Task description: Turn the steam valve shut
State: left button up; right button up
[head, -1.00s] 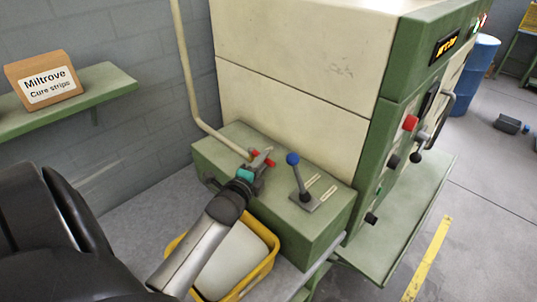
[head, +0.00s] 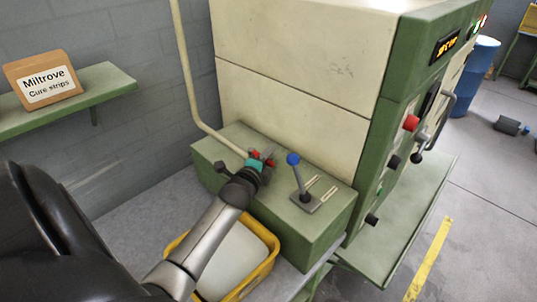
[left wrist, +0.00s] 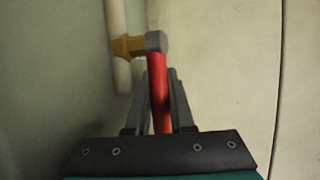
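The steam valve's red handle (left wrist: 160,95) runs from a grey hub (left wrist: 155,41) down between my left gripper's fingers in the left wrist view. A brass fitting (left wrist: 129,46) joins the hub to a pale pipe. The left gripper (left wrist: 160,75) looks shut on this handle, with one dark finger close against each side. In the head view, the left gripper (head: 263,158) is at the valve near the pipe's lower end. Red parts (head: 269,155) show around the fingers, which partly hide the valve. My right gripper is in neither view.
A blue-knobbed lever (head: 294,160) stands close right of the gripper on the green housing (head: 310,235). The pale pipe (head: 188,85) rises at its left. A yellow bin (head: 268,268) sits below the arm. The cream machine body (head: 290,100) rises behind.

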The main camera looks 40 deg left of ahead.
pick_arm(q)
grip_shut()
dwell(0.9)
jog(key=shift+s, duration=0.1)
